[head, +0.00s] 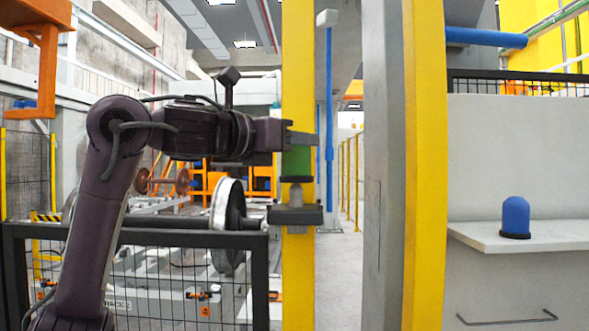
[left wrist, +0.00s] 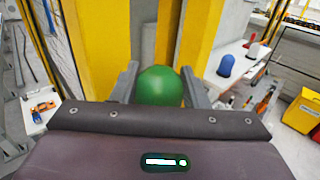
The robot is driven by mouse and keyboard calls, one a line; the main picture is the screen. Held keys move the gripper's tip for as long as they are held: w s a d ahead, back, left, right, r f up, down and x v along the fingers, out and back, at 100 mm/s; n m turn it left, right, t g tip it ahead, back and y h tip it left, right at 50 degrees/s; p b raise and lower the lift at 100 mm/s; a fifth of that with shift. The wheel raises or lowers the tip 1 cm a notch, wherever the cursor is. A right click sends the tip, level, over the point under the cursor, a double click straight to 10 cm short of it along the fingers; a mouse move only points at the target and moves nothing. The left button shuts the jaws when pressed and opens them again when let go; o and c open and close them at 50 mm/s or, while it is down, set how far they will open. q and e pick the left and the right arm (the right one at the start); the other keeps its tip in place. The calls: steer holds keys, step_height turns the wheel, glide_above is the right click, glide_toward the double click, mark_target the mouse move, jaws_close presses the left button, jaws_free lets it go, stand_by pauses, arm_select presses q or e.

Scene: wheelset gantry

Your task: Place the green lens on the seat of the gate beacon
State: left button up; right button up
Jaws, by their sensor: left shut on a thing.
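The green lens (head: 297,163) is held upright between the fingers of my left gripper (head: 301,139), in front of a yellow post. In the left wrist view the lens's rounded top (left wrist: 158,86) sits between the two fingers (left wrist: 159,88). The gate beacon (head: 295,214) is a dark base with a pale grey middle piece, at the yellow post directly below the lens. The lens's lower edge is close above that pale piece; I cannot tell whether they touch. The seat is hidden in the left wrist view. My right gripper is not in view.
A blue lens (head: 515,217) stands on a pale shelf (head: 560,236) at the right; the left wrist view also shows a white piece (left wrist: 253,50) beside it. Yellow and grey posts (head: 424,180) stand between. A black mesh fence (head: 150,236) and a wheelset (head: 228,220) are at the left.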

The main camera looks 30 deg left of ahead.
mark_target(285, 165)
arm_select(q)
step_height(285, 165, down, 3)
steer(key=shift+s+f+b, duration=0.1)
steer(key=shift+f+b, duration=0.05)
steer(key=shift+b, duration=0.15)
steer(key=shift+a+f, duration=0.1)
steer(key=shift+f, duration=0.25)
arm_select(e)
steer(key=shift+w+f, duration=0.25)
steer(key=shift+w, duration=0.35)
arm_select(q)
steer(key=shift+f, duration=0.2)
steer(key=o, duration=0.7)
steer(key=shift+r, duration=0.1)
steer(key=shift+o, duration=1.4)
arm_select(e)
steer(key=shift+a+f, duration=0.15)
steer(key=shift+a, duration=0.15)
